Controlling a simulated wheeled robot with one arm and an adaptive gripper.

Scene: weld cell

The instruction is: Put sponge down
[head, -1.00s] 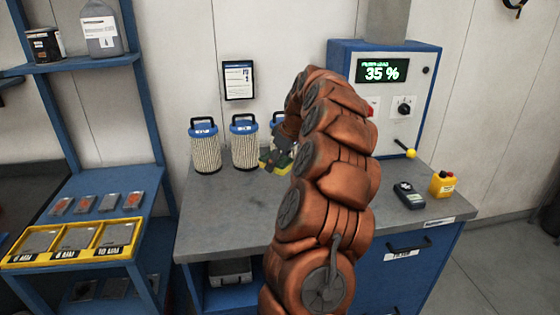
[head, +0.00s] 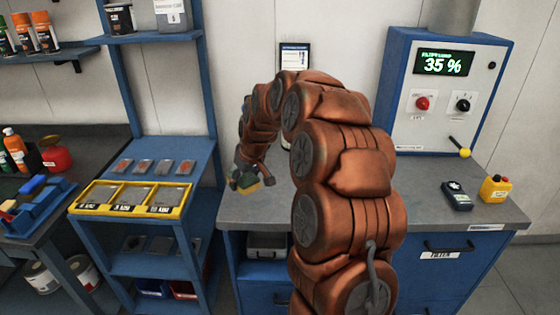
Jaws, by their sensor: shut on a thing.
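The sponge (head: 248,184) is small, yellow and green, and partly hidden by the gripper fingers. My gripper (head: 240,180) is shut on it at the end of my orange arm, left of the picture's middle. In the picture, the gripper and sponge appear at the left end of the grey bench top (head: 232,209), near the blue rack. They look held up in the air, though their exact height is hard to tell.
The blue rack has a yellow bin tray (head: 128,211). At far left, a dark bench holds a blue tray (head: 40,212), bottles and a red can (head: 56,154). On the right are a control box (head: 445,90), a handheld meter (head: 456,196) and a yellow can (head: 495,189). My arm hides much of the grey bench.

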